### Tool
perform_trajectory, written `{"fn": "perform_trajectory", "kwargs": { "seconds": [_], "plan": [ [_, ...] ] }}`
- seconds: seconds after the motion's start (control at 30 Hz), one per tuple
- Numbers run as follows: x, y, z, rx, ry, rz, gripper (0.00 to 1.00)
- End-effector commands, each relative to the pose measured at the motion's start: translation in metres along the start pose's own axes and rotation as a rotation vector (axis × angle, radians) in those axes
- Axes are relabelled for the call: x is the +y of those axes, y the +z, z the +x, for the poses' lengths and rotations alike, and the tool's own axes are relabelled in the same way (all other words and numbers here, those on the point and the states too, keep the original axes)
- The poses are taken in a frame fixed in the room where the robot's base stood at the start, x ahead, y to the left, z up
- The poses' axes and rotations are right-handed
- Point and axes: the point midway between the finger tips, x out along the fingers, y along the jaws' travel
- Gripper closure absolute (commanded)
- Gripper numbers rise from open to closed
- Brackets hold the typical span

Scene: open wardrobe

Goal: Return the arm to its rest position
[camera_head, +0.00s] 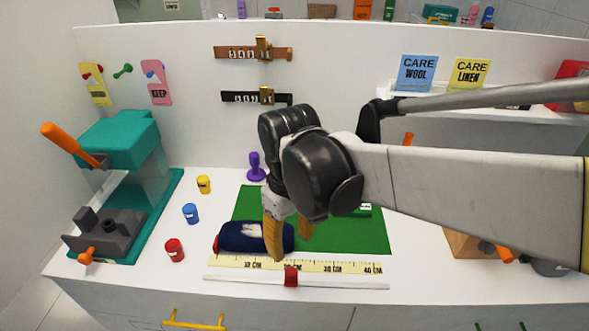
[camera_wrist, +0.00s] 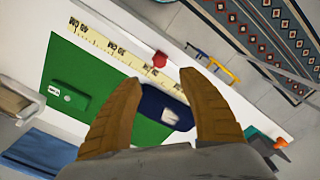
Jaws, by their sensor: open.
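My gripper (camera_head: 288,240) has two tan ribbed fingers and hangs from my arm over the middle of the white counter. It is open. In the wrist view its fingertips (camera_wrist: 162,85) stand apart on either side of a dark navy rolled bundle (camera_wrist: 158,105) with a white mark. In the head view the navy bundle (camera_head: 240,237) lies at the left front of a green mat (camera_head: 350,235), partly hidden by a finger. Whether the fingers touch the bundle I cannot tell. My arm covers part of the back wall and counter.
A yellow ruler (camera_head: 330,267) with a red slider (camera_head: 291,277) runs along the counter's front. A teal press (camera_head: 120,140) stands left, near yellow (camera_head: 204,184), blue (camera_head: 190,213) and red (camera_head: 174,250) pots. A purple stamp (camera_head: 256,168) stands behind the mat. A shelf (camera_head: 388,90) is at back right.

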Motion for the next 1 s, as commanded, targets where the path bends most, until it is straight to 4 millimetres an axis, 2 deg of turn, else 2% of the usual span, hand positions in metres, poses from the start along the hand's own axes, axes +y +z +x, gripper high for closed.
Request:
{"fn": "perform_trajectory", "kwargs": {
  "seconds": [0.47, 0.57, 0.67, 0.8, 1.0],
  "plan": [
    [0.001, 0.001, -0.003, 0.002, 0.0, 0.002, 0.52],
    [0.009, 0.009, -0.007, 0.025, 0.006, 0.034, 0.52],
    [0.029, 0.028, -0.015, 0.09, 0.025, 0.121, 0.52],
    [0.066, 0.073, -0.027, 0.24, 0.074, 0.311, 0.52],
    [0.104, 0.135, -0.031, 0.449, 0.163, 0.567, 0.52]
  ]
}}
